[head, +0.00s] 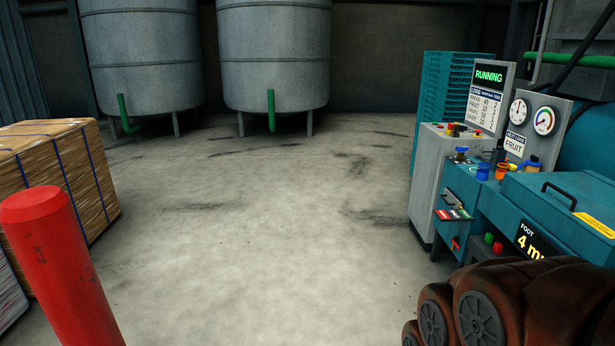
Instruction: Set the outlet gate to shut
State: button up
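The teal machine (575,197) stands at the right. A small panel with red, white and dark tabs (453,214) sits on its left end. A small red-tipped lever (455,243) shows below that panel. I cannot tell which part is the outlet gate, or how it is set; no label for it is readable. A screen (489,76) above the machine reads "RUNNING". My gripper is not in view.
A grey control cabinet (430,190) and stacked teal crates (450,95) stand behind the machine. A red post (55,270) and a strapped pallet load (70,165) are at left. Grey tanks (275,55) stand at the back. The middle floor (270,240) is clear.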

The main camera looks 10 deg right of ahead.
aim_at(452, 201)
jog(key=u, duration=0.05)
jog(key=i, duration=1.8)
jog(key=z, duration=0.25)
jog(key=i, duration=1.75)
jog(key=z, duration=0.45)
jog(key=i, duration=1.3)
jog(key=z, duration=0.2)
